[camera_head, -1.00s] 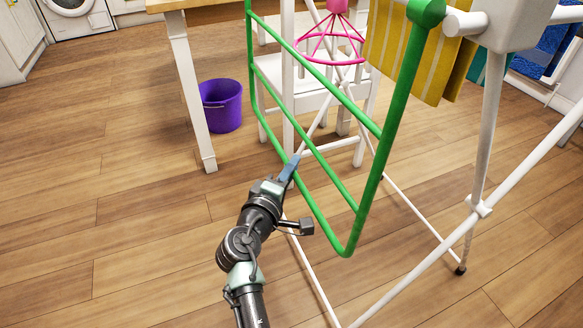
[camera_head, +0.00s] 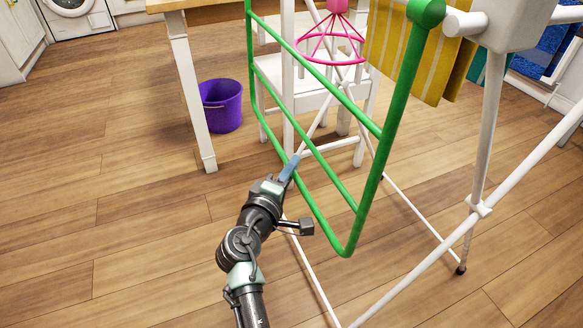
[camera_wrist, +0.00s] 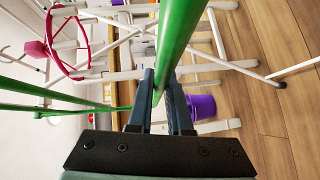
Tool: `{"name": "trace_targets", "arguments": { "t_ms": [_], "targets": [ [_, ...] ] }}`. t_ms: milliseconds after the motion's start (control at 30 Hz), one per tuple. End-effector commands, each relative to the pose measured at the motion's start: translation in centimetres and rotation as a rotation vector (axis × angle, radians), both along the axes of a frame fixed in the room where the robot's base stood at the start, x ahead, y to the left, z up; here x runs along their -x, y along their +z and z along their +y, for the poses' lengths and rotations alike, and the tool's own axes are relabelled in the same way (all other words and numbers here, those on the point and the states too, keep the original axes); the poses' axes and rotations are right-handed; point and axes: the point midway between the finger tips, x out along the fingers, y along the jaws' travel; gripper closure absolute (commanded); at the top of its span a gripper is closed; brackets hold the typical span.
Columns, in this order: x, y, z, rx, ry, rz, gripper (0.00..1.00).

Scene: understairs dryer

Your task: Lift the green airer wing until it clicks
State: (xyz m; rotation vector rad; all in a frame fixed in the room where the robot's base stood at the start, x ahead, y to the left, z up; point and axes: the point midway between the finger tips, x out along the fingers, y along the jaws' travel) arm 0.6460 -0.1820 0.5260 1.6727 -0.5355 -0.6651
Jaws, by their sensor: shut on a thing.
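The green airer wing (camera_head: 384,160) is a tube frame with inner rails. It hangs down from the white airer's top, at a green hinge cap (camera_head: 426,12). My gripper (camera_head: 290,167) is at the wing's outer lower rail, on its left side in the head view. In the wrist view the green rail (camera_wrist: 178,40) runs between the two fingers of my gripper (camera_wrist: 160,90), which are shut on it. The exact contact at the fingertips is partly hidden by the rail.
The white airer legs (camera_head: 487,130) and floor bars stand right and behind. A pink hanging frame (camera_head: 330,48), yellow striped cloth (camera_head: 405,55) and white chair (camera_head: 290,80) are behind the wing. A purple bucket (camera_head: 222,106) stands by a table leg (camera_head: 190,90). Floor at left is clear.

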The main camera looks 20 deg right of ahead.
Motion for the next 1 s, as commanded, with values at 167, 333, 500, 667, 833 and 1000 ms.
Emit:
{"name": "trace_targets", "arguments": {
  "t_ms": [167, 333, 500, 667, 833, 1000],
  "targets": [
    [0.1, 0.3, 0.9, -0.024, -0.001, 0.002, 1.00],
    [0.1, 0.9, 3.7, -0.095, 0.001, 0.005, 1.00],
    [0.3, 2.2, 8.3, -0.218, 0.004, 0.011, 1.00],
    [0.5, 4.1, 13.4, -0.365, 0.004, 0.016, 1.00],
    [0.7, 6.7, 18.4, -0.516, 0.003, 0.022, 1.00],
    [0.9, 9.8, 22.7, -0.659, 0.001, 0.028, 1.00]
  ]
}}
